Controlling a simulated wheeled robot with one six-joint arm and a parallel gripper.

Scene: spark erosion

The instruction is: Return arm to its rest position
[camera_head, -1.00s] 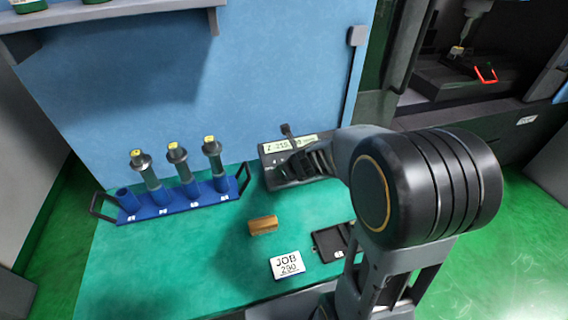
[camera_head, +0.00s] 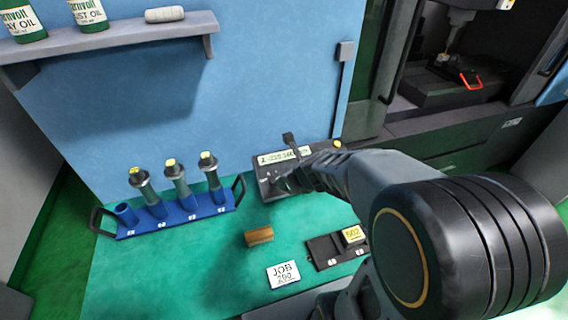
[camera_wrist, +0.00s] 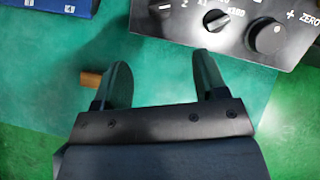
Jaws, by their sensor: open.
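My gripper (camera_wrist: 163,70) is open in the wrist view, with nothing between its two dark fingers. My black and grey arm (camera_head: 430,235) fills the right of the head view and reaches left towards the grey readout box (camera_head: 262,181) at the back of the green bench; the fingers are not clear there.
A blue rack (camera_head: 180,219) with several yellow-topped holders stands at the left. The machine's dark opening (camera_head: 440,85) is behind, right.

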